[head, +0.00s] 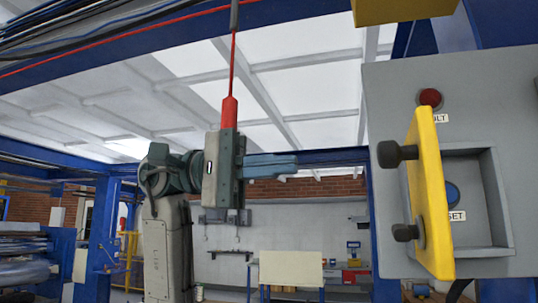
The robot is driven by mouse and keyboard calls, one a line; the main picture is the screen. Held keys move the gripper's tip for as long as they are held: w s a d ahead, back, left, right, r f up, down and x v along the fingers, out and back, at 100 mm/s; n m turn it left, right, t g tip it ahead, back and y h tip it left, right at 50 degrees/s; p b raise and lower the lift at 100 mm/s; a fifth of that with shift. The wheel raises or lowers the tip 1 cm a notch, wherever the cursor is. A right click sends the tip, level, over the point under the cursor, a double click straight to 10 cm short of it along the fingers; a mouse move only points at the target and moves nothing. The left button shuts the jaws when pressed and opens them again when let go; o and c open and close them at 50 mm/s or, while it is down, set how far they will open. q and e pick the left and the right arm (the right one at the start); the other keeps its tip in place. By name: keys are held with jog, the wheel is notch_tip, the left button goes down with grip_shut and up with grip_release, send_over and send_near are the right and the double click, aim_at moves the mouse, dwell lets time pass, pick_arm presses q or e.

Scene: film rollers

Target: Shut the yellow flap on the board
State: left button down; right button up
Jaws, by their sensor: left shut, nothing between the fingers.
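The yellow flap (430,195) stands open on the grey board (500,110) at the right, sticking out from it and seen nearly edge-on. Two dark knobs sit on its left side. Behind it is a square recess (490,200) with a blue button (453,195), partly covered by the flap. My left gripper (297,165) is to the left of the flap, clearly apart from it. Its fingers point right and are shut, with nothing between them. My right gripper is not in view.
A red button (430,97) sits on the board above the recess. A red cord with a red handle (229,112) hangs just above my left gripper. A blue post stands along the board's left side. The space between gripper and flap looks clear.

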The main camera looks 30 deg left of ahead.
pick_arm(q)
jog(key=w+d+p, duration=0.1)
jog(key=d+p, duration=0.4)
jog(key=d, duration=0.4)
jog(key=shift+w+d, duration=0.25)
jog(key=shift+d, duration=0.15)
